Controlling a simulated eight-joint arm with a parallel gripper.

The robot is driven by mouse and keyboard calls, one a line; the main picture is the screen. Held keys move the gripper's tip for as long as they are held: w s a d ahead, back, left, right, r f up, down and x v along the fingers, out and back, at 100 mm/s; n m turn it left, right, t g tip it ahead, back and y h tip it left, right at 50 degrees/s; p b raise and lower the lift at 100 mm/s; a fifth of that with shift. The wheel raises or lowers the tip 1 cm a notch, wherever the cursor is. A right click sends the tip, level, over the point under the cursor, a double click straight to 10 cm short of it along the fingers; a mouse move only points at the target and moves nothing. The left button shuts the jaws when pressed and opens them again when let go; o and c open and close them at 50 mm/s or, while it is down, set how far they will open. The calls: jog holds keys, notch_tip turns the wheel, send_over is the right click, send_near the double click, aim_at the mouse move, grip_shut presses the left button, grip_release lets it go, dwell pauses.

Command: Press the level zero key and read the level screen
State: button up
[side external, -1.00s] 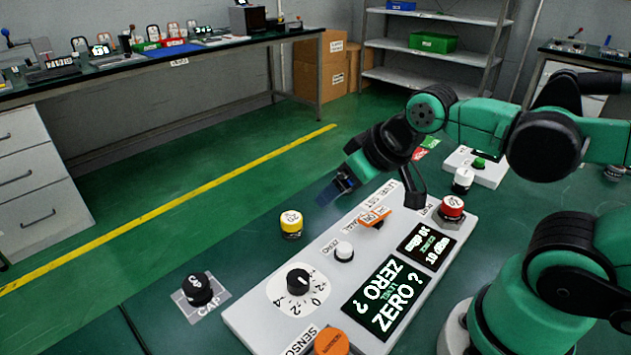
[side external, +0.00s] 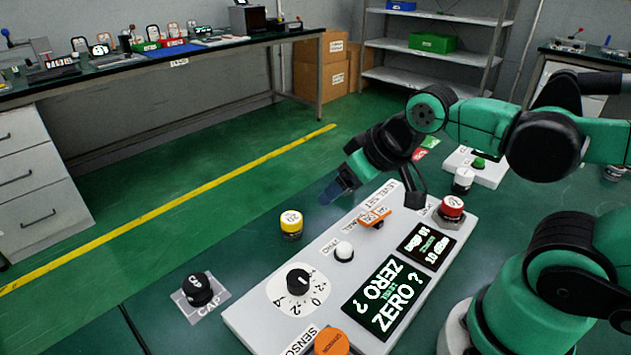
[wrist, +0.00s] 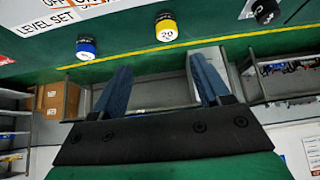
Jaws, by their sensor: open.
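The zero key is a round white button (side external: 344,251) labelled ZERO on a pale grey sloping panel (side external: 255,325). The level screen (side external: 385,297) is a large dark display beside it with "ZERO ?" in pale green letters, upside down on one half. A smaller dark screen (side external: 427,247) next to it reads "10 dBm". My gripper (side external: 338,188) is in the air behind the panel's far end, apart from the key and touching nothing. In the wrist view its two blue fingers (wrist: 160,62) are spread with nothing between them. The white key is not visible there.
A yellow cap marked 20 (side external: 291,224) and a black cap (side external: 198,289) stand beside the panel. Bare green bench lies between them.

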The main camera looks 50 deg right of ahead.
grip_shut()
dwell(1.4)
